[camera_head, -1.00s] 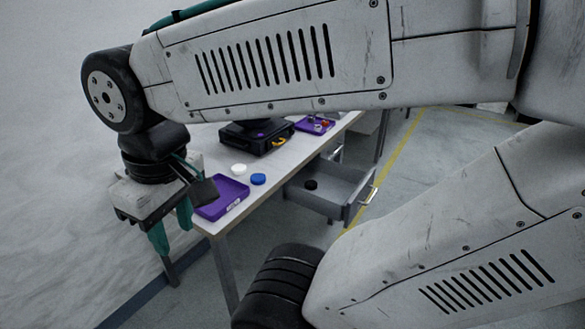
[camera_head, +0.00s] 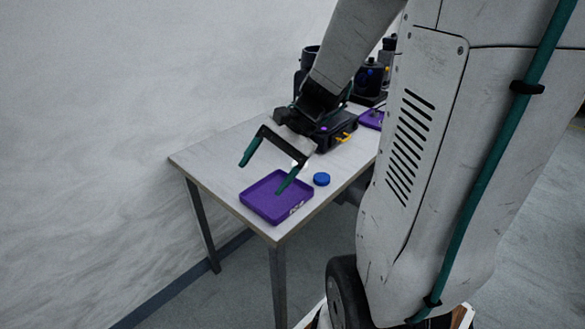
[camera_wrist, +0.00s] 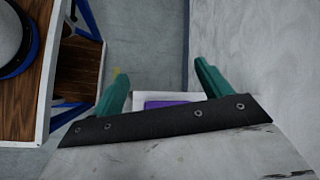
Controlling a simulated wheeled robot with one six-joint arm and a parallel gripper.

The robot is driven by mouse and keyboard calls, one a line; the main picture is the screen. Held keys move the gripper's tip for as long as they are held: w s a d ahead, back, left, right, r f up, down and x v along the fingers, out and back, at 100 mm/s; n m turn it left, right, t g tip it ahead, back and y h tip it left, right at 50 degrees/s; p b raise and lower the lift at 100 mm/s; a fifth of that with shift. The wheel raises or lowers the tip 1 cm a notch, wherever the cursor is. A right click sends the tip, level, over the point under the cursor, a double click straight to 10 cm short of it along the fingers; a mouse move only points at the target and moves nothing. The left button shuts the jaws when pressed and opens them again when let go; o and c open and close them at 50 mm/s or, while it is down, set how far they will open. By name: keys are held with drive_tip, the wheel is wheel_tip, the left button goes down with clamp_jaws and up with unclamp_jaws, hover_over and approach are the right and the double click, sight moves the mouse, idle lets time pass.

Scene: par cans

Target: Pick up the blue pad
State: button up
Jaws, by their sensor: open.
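The blue pad (camera_head: 321,179) is a small round disc lying flat on the white table, just right of the purple tray. My gripper (camera_head: 262,178) is open, with its green fingers spread over the table to the left of the pad. The right finger overlaps the tray in the head view; its height above it is hard to judge. The blue pad does not show there.
The purple tray (camera_head: 262,207) looks empty at the table's near corner. A black case (camera_head: 335,130) stands behind my gripper, with another purple tray (camera_head: 371,119) farther back. The white table (camera_head: 215,165) is clear at left. A wall runs along its left side.

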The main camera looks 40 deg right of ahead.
drive_tip(key=w+d+f+m+t, duration=0.25)
drive_tip(key=d+f+m, duration=0.2)
drive_tip(key=d, duration=0.25)
drive_tip(key=w+d+f+m+t, duration=0.2)
drive_tip(key=d+f+m+t, duration=0.1)
drive_tip(key=d+m, duration=0.25)
drive_tip(key=m+t+h, duration=0.5)
drive_tip(key=m+t, duration=0.1)
drive_tip(key=m, duration=0.5)
approach(324, 178)
drive_tip(key=w, duration=0.2)
drive_tip(key=shift+g, duration=0.25)
drive_tip(key=x, duration=0.7)
drive_tip(key=shift+w+a+f, duration=0.1)
drive_tip(key=shift+w+f, duration=0.1)
drive_tip(key=c, duration=1.1)
